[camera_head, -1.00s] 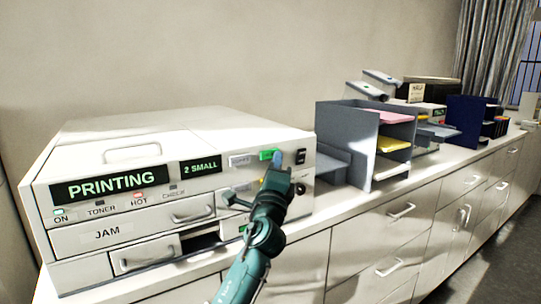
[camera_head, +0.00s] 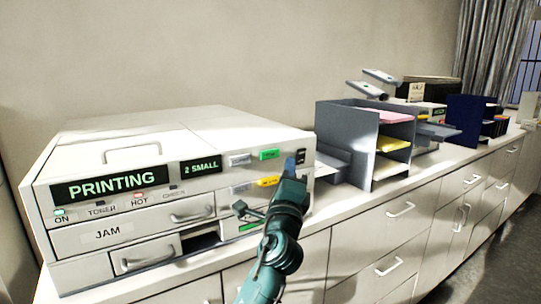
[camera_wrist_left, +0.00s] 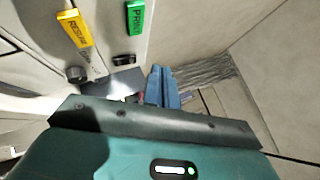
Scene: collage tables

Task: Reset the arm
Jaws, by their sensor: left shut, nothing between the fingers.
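My left gripper (camera_head: 291,165) is shut and empty, in front of the right end of the white printer (camera_head: 120,205). Its blue fingertips also show in the left wrist view (camera_wrist_left: 163,86), pointing past the button panel. In the head view the green button (camera_head: 269,154) is just left of the fingertips, and the yellow button (camera_head: 268,181) is beside the gripper body. The wrist view shows the green PRINT button (camera_wrist_left: 135,17) and the yellow RESUME button (camera_wrist_left: 73,28) left of the fingers, apart from them. My right gripper is not in view.
The printer's display (camera_head: 112,184) reads PRINTING. A grey paper rack (camera_head: 347,140) with pink and yellow paper stands to the right on the long counter. Drawers (camera_head: 400,211) with handles line the counter's front. A dark blue rack (camera_head: 470,117) is farther back.

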